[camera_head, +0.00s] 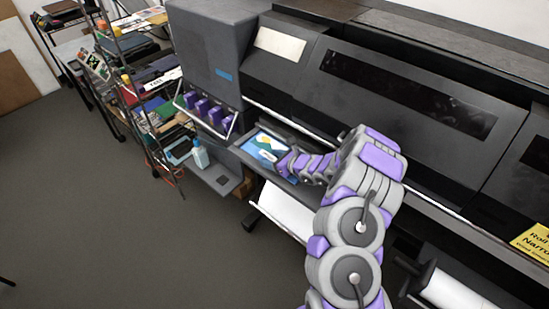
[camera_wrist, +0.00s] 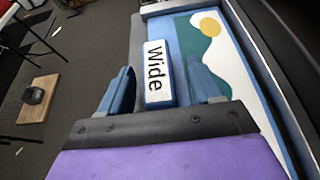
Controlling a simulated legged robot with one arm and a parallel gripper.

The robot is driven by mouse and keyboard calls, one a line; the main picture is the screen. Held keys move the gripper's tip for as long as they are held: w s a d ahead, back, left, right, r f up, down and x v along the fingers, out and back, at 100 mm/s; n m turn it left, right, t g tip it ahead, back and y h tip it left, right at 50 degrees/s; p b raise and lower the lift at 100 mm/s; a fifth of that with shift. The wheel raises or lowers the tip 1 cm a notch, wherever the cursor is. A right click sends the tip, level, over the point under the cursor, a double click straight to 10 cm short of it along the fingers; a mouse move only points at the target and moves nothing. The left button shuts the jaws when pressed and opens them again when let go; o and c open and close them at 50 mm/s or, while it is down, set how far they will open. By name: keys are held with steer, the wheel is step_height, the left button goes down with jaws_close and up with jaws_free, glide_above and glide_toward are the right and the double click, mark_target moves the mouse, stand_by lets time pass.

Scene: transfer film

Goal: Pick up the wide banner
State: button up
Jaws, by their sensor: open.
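The wide banner lies by the printer's front; its block reads "Wide" (camera_wrist: 158,75) in black on white with blue sides. Beside the block in the wrist view is a picture panel with green hills and a yellow sun (camera_wrist: 209,26); I cannot tell whether the two are joined. The panel also shows in the head view (camera_head: 262,141), in a shallow tray. My gripper (camera_wrist: 158,72) is open, with one blue finger on each side of the block; contact cannot be told. In the head view my gripper (camera_head: 284,163) is small and partly blends with the panel's near end.
The large dark printer (camera_head: 400,95) runs along the back right. A shelf rack (camera_head: 150,85) stands at the left. A white bottle (camera_head: 200,154) stands on a low grey ledge. A yellow sign (camera_head: 535,243) is at the right edge.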

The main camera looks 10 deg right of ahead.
steer(key=shift+w+a+f, duration=0.15)
steer(key=shift+w+a, duration=0.2)
steer(key=shift+a, duration=0.05)
steer(key=shift+d, duration=0.1)
steer(key=c, duration=1.1)
